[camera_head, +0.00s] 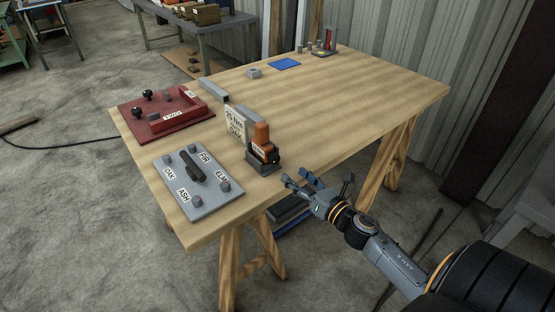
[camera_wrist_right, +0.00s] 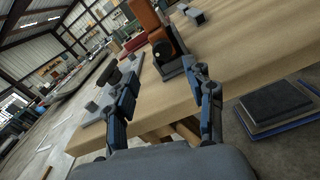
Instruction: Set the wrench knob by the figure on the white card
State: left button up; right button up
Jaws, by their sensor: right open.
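The white card (camera_head: 235,122) stands upright on the table; it reads about "25 Nm" with "OAK" below. Beside it an orange wrench body (camera_head: 262,135) stands in a dark holder (camera_head: 264,161), with a small white label low on it. In the right wrist view the orange wrench (camera_wrist_right: 146,20) rises ahead, with a dark round part (camera_wrist_right: 162,50) at its lower end, possibly the knob. My right gripper (camera_head: 315,184) is open and empty, off the table's front edge, right of and nearer than the wrench. It also shows in the wrist view (camera_wrist_right: 166,82). My left gripper is out of view.
A grey plate (camera_head: 207,205) with a dark bar handle and pegs labelled FIR, ELM, ASH and OAK lies at the near left. A red tray (camera_head: 150,128) is behind it. The table's (camera_head: 345,110) middle and right are clear.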

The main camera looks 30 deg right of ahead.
aim_at(277, 160)
jog(key=w+p, duration=0.1)
jog(key=w, duration=0.7)
jog(key=shift+a, duration=0.2)
jog(key=shift+w+f, duration=0.1)
jog(key=shift+w, duration=0.5)
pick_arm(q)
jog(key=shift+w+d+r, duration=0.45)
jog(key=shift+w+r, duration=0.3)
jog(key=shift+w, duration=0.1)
pick_arm(e)
jog(key=shift+c, duration=1.1)
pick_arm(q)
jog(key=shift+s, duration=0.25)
pick_arm(e)
grip_shut()
